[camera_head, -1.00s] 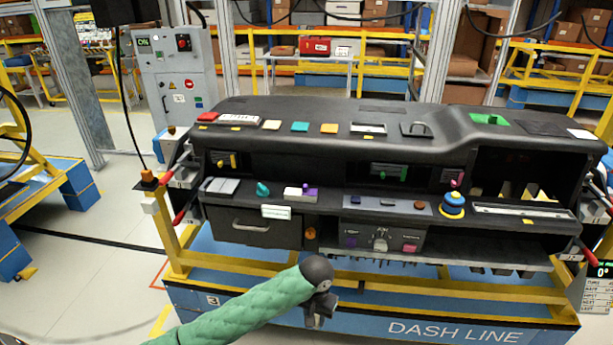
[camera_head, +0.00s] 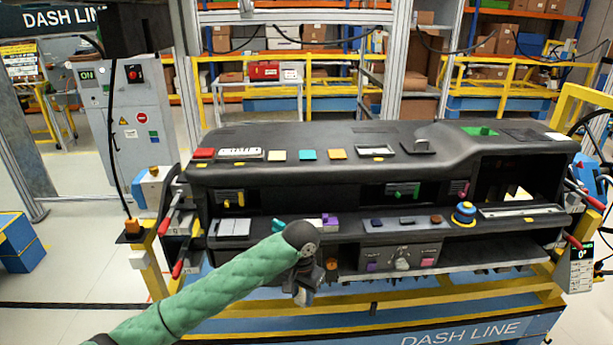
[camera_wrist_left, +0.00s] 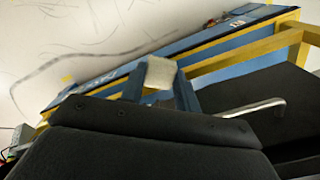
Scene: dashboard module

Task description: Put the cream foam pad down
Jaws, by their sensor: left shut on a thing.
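The cream foam pad (camera_wrist_left: 160,74) shows in the left wrist view as a small pale block between the two fingers. My left gripper (camera_wrist_left: 159,88) is shut on it. In the head view my left gripper (camera_head: 302,290) hangs fingers down in front of the lower part of the black dashboard module (camera_head: 330,172). The pad is hard to make out there. Another cream square (camera_head: 277,155) lies on the dashboard top. My right gripper is not in view.
Teal (camera_head: 308,155) and orange (camera_head: 337,154) squares lie beside the cream square on top. The middle shelf carries a white block, a purple piece (camera_head: 330,221) and a blue-yellow knob (camera_head: 464,213). A yellow frame and blue base stand below. A grey control cabinet (camera_head: 140,120) stands left.

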